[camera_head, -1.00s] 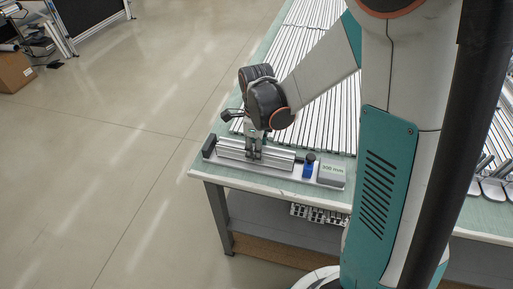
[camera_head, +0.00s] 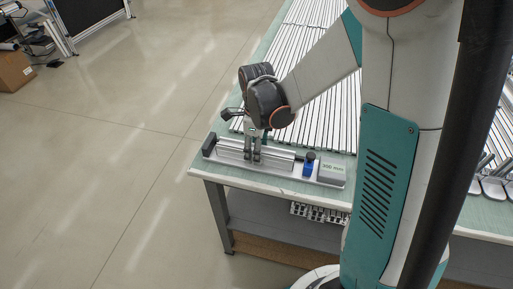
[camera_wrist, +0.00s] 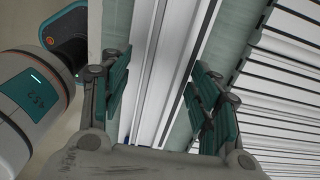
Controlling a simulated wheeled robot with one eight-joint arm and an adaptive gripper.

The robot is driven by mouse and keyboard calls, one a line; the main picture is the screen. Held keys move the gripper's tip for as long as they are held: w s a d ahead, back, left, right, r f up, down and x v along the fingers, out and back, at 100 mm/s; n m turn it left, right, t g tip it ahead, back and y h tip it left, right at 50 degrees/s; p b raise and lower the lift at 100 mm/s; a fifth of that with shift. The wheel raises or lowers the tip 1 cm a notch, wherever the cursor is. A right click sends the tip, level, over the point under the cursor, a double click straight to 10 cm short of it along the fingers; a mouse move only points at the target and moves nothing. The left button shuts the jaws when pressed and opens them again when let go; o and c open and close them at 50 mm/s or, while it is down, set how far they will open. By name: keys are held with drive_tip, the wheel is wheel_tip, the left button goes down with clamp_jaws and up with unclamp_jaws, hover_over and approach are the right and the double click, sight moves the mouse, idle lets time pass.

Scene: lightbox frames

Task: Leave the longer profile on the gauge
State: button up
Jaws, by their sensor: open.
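The gauge (camera_head: 312,174) is a long pale metal fixture along the near left edge of the bench. It has a black end block (camera_head: 209,145) at the left, a blue part (camera_head: 308,168) with a black knob, and a grey readout box (camera_head: 332,172). A silver profile (camera_head: 279,157) lies lengthwise on the gauge. It also runs up the middle of the wrist view (camera_wrist: 158,70). My gripper (camera_head: 252,155) is over the profile, left of its middle. Its teal-padded fingers (camera_wrist: 160,100) stand apart on either side of the profile, with gaps visible.
Many long pale profiles (camera_head: 318,60) lie side by side on the green bench (camera_head: 210,170) behind the gauge. More metal parts (camera_head: 488,185) stand at the far right. The floor (camera_head: 110,150) left of the bench is clear; a cardboard box (camera_head: 14,71) lies far left.

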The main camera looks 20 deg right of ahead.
wheel_tip(320, 180, up, 12)
idle(0.5)
drive_tip(key=s+r+n+t, duration=0.2)
drive_tip(key=s+n, duration=0.5)
drive_tip(key=n, duration=0.5)
drive_tip(key=s+r+n+t, duration=0.3)
drive_tip(key=s+n+t, duration=0.2)
drive_tip(key=n, duration=0.8)
drive_tip(key=shift+s+a, duration=0.2)
drive_tip(key=shift+s, duration=1.15)
